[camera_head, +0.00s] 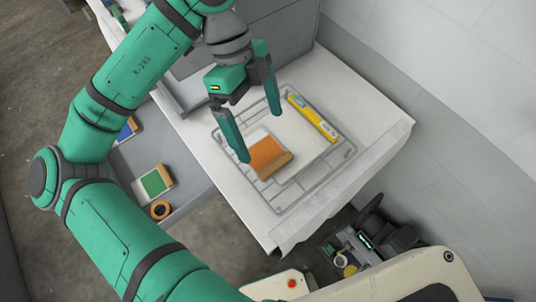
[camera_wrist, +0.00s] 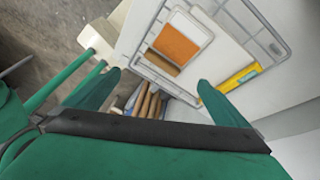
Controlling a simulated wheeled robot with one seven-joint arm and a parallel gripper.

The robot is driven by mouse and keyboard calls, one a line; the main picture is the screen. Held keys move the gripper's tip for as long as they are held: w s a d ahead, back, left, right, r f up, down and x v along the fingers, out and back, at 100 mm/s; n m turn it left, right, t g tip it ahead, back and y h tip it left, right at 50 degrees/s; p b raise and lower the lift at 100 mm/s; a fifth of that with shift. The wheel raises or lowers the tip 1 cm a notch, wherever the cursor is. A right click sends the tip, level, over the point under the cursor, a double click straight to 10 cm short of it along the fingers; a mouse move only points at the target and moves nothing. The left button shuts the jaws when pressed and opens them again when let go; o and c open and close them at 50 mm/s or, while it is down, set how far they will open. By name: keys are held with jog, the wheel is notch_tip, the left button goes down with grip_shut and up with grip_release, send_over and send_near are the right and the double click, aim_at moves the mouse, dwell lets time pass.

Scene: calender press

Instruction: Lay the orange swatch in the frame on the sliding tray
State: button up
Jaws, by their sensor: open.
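The orange swatch (camera_head: 267,155) lies flat on the sliding tray (camera_head: 362,112), inside the grey outlined frame (camera_head: 346,153), toward its left side. It has a white margin and a tan strip along one edge. In the wrist view the swatch (camera_wrist: 177,45) lies beyond the fingertips, and the frame (camera_wrist: 262,38) shows at the upper right. My gripper (camera_head: 260,137) is open and empty, with its fingers apart above the tray near the swatch. The wrist view also shows my open gripper (camera_wrist: 160,82). I cannot tell its exact height.
A yellow bar-shaped item (camera_head: 312,117) lies along the frame's upper right side. A grey machine housing (camera_head: 285,35) stands behind the tray.

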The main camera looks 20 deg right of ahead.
jog(key=m, duration=0.5)
send_over(274, 162)
jog(key=w+a, duration=0.2)
jog(key=f, duration=0.5)
jog(key=shift+w+d, duration=0.1)
jog(key=shift+d, duration=0.1)
jog(key=shift+d+x, duration=0.2)
jog(key=shift+x, duration=1.2)
jog(key=shift+d+x, duration=0.15)
jog(key=shift+x, duration=1.2)
jog(key=shift+w, duration=0.25)
jog(key=c, duration=1.2)
jog(key=shift+c, duration=0.3)
jog(key=shift+r, duration=0.1)
